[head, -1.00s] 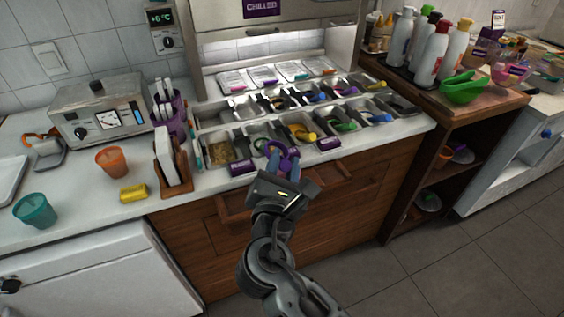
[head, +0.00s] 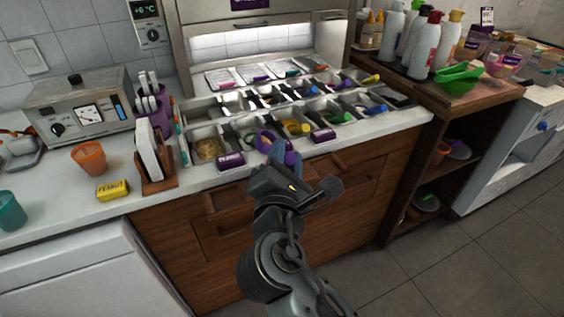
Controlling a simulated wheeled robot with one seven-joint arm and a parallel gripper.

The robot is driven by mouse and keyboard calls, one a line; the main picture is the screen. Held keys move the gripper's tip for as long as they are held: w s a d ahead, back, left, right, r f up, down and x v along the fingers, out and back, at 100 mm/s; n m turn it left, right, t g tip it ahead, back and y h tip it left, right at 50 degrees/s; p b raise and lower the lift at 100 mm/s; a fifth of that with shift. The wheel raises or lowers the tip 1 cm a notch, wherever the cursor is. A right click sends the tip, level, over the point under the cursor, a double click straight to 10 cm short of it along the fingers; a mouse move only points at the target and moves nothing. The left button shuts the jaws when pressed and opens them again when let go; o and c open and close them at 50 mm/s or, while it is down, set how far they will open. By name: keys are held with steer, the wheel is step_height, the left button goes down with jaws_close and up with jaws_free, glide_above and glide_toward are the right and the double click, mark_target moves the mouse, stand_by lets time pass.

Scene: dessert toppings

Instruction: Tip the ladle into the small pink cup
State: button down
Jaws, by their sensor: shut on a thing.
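My gripper (head: 284,156) is in front of the topping counter, over its front edge. It is shut on a purple ladle, whose rounded purple end (head: 265,141) shows just beyond the fingers, over the front row of topping pans. The fingers hide part of the ladle, and I cannot tell whether anything is in it. A small pink cup-like container (head: 508,62) stands at the far right on the side counter, well away from my gripper. It is small in the picture, and I cannot see inside it.
Metal topping pans (head: 208,148) with coloured handles fill the counter. An orange cup (head: 89,158), a yellow peanut packet (head: 112,190) and a teal cup (head: 10,212) stand at left. A green bowl (head: 460,78) and several bottles stand on the wooden side unit. The floor (head: 450,260) at right is clear.

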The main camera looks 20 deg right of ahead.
steer(key=s+d+f+m+b, duration=0.2)
steer(key=d+f+m+b, duration=0.2)
steer(key=m+b, duration=0.7)
steer(key=shift+s+d+f+b, duration=0.2)
steer(key=shift+f+b, duration=1)
steer(key=shift+b, duration=0.9)
steer(key=shift+a+r+p, duration=0.1)
steer(key=shift+r+p, duration=0.1)
steer(key=shift+p, duration=0.1)
stand_by(0.8)
